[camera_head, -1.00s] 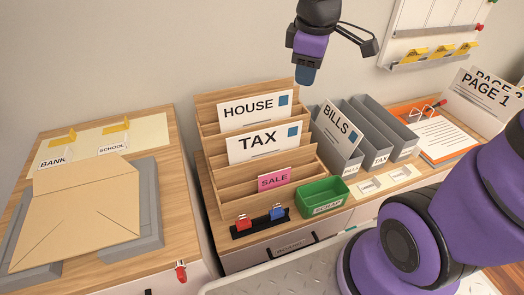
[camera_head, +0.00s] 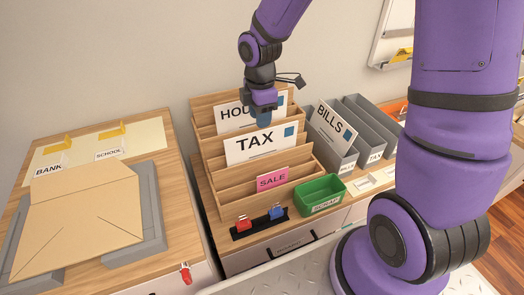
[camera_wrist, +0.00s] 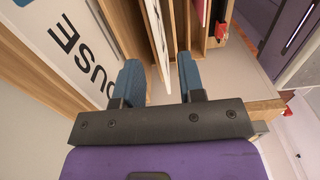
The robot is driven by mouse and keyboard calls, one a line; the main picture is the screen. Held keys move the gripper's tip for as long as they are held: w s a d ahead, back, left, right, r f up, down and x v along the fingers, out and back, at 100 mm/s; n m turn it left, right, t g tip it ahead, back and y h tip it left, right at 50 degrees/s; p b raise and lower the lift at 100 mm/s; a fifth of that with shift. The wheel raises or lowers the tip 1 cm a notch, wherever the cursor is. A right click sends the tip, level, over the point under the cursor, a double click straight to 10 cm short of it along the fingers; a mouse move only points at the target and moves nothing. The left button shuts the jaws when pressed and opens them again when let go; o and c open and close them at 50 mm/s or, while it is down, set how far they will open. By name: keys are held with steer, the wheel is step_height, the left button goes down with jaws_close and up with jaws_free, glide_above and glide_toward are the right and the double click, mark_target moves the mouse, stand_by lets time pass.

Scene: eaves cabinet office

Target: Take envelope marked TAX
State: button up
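The white TAX envelope (camera_head: 242,154), with a blue square at its right, stands upright in a middle slot of the wooden sorter (camera_head: 222,181). My gripper (camera_head: 262,116) is above its top edge, in front of the HOUSE envelope (camera_head: 230,114), and hides part of HOUSE. In the wrist view my gripper (camera_wrist: 160,82) is open, with two blue fingers apart. The TAX envelope shows edge-on (camera_wrist: 158,42) between the fingers' lines; I cannot tell whether either finger touches it. The HOUSE envelope (camera_wrist: 62,45) is left of the fingers there.
The pink SALE card (camera_head: 271,180) stands in a front slot. A green SCRAP bin (camera_head: 322,192) and grey files with the BILLS envelope (camera_head: 328,124) are to the right. A large tan envelope (camera_head: 82,215) lies on the left cabinet.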

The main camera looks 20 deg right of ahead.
mark_target(263, 136)
steer(key=shift+w+d+f, duration=0.1)
steer(key=shift+d+f, duration=0.1)
steer(key=shift+f, duration=1.75)
steer(key=shift+d+f, duration=0.2)
steer(key=shift+f, duration=1.75)
jaws_close()
